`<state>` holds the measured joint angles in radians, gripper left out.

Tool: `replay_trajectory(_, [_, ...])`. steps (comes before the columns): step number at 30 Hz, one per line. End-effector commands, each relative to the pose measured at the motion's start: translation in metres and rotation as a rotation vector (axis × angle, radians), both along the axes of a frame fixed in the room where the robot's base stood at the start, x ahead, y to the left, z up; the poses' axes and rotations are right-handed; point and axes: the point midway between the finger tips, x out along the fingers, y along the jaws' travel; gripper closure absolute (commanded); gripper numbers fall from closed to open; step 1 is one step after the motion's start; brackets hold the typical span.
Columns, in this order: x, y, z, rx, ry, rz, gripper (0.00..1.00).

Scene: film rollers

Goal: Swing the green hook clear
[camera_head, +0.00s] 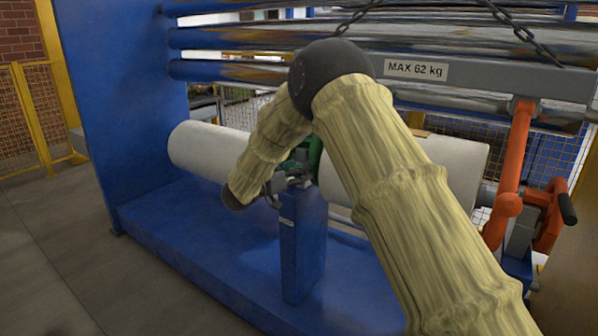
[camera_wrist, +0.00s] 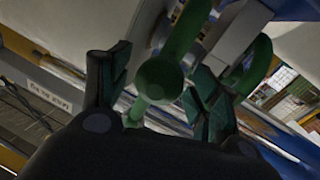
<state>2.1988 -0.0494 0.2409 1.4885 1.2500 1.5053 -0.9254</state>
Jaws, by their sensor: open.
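The green hook (camera_head: 314,153) stands at the middle of the white roll, above a blue post (camera_head: 303,245); my arm hides much of it. In the wrist view its curved green arm and round knob (camera_wrist: 160,79) are close up. My gripper (camera_wrist: 158,68) is open, with one dark green finger on each side of the knob. I cannot tell whether either finger touches it. In the head view my gripper (camera_head: 282,187) is small and partly hidden beside the post.
The white roll (camera_head: 205,150) lies across the blue frame (camera_head: 120,90). Metal rollers (camera_head: 230,38) and a beam marked MAX 62 kg (camera_head: 480,76) with hanging chains are above. An orange hook (camera_head: 514,155) stands at the right. The floor at the left is clear.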

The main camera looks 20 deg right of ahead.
Motion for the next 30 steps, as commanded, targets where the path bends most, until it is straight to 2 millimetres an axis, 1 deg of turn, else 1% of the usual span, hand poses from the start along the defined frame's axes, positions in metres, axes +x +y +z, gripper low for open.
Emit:
replay_trajectory(5, [0.0035,-0.0076,-0.0003,0.000,0.000,-0.001,0.37])
replay_trajectory(13, [0.0039,-0.0080,-0.0002,0.000,0.000,0.000,0.37])
replay_trajectory(17, [0.0038,-0.0077,-0.0002,0.000,0.000,0.000,0.61])
replay_trajectory(18, [0.0038,-0.0077,-0.0002,0.000,0.000,0.000,0.68])
replay_trajectory(20, [0.0038,-0.0076,-0.0002,0.000,0.000,0.000,0.79])
replay_trajectory(21, [0.0039,-0.0076,-0.0002,0.000,0.000,0.000,0.86])
replay_trajectory(23, [0.0038,-0.0075,-0.0002,0.000,0.000,0.000,0.97])
replay_trajectory(24, [0.0039,-0.0074,-0.0002,0.000,0.000,0.000,1.00])
replay_trajectory(30, [0.0028,-0.0057,0.0029,0.006,0.004,0.001,1.00])
